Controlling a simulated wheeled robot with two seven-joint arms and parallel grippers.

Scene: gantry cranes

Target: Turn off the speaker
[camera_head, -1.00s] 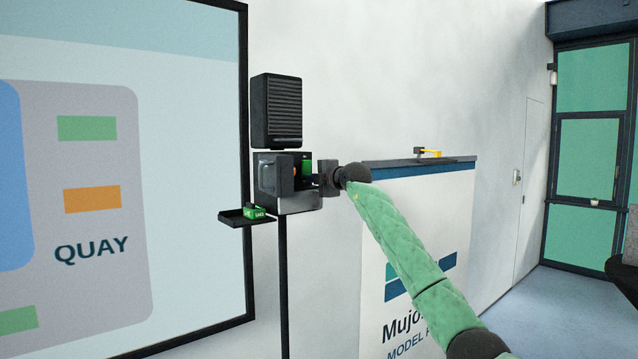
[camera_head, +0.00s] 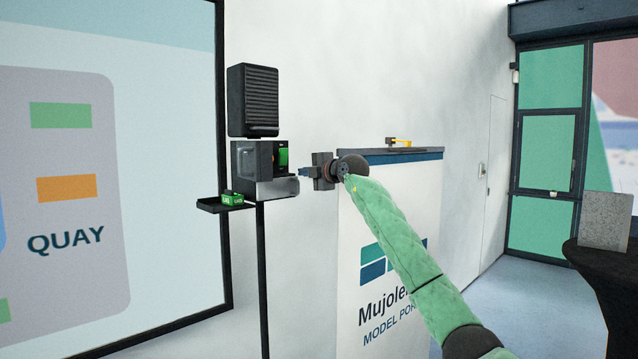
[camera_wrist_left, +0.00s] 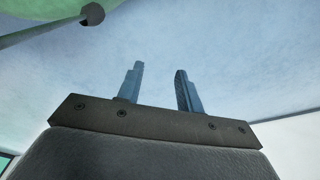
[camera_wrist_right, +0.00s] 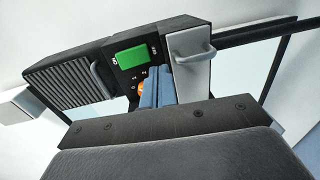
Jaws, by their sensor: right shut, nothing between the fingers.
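My left gripper (camera_wrist_left: 158,85) is open and empty, seen only in the left wrist view.
A small black shelf (camera_head: 212,207) with a green item (camera_head: 232,198) juts out left below the box. A white counter (camera_head: 400,250) with a dark top stands right of it. A dark round table (camera_head: 597,265) is at far right.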

